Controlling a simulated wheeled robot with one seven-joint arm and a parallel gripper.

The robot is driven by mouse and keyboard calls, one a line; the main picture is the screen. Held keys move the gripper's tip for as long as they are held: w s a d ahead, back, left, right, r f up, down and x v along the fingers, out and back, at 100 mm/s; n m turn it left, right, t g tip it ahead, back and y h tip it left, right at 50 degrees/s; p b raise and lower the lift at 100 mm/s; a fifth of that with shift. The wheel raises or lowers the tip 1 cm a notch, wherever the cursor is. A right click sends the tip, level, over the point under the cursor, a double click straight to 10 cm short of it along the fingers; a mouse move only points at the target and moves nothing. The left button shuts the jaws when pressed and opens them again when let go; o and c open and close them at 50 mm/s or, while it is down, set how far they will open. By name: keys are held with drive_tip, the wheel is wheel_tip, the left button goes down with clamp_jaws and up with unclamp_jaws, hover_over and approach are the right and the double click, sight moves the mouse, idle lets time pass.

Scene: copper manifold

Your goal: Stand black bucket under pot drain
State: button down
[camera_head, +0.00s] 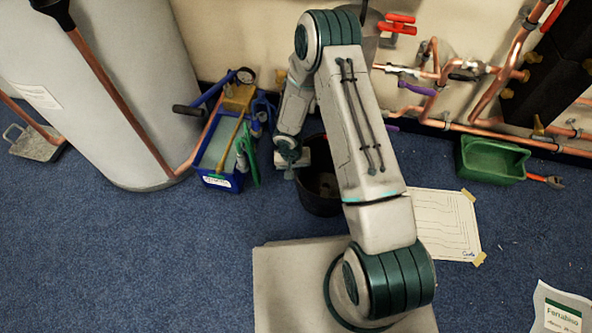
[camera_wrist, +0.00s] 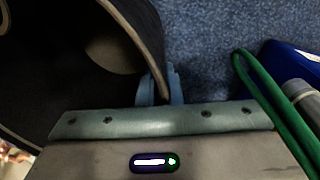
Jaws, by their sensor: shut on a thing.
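The black bucket (camera_head: 318,197) stands upright, low on or just above the blue carpet, partly hidden behind my arm in the head view. My gripper (camera_head: 290,168) is at the bucket's left side. In the wrist view my gripper (camera_wrist: 160,92) is shut on the bucket's wall at the rim, with its fingers either side of it. The open mouth and dark inside of the bucket (camera_wrist: 60,75) fill the upper left of that view.
A blue tool box (camera_head: 222,178) with tools and a green hose stands just left of the bucket. A large pale cylinder (camera_head: 110,95) is further left. Copper pipes (camera_head: 455,125) run along the wall. A green tray (camera_head: 490,160) and a paper drawing (camera_head: 440,222) lie right.

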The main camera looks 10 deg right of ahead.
drive_tip(key=shift+w+d+f, duration=0.2)
drive_tip(key=shift+w+f, duration=0.1)
drive_tip(key=shift+s+a+f+b, duration=0.1)
drive_tip(key=shift+a+f+b, duration=0.15)
drive_tip(key=shift+f+b, duration=0.35)
drive_tip(key=shift+d+f+b, duration=0.15)
drive_tip(key=shift+f+b, duration=0.15)
drive_tip(key=shift+f, duration=0.55)
drive_tip(key=shift+f, duration=0.15)
drive_tip(key=c, duration=1.6)
unclamp_jaws()
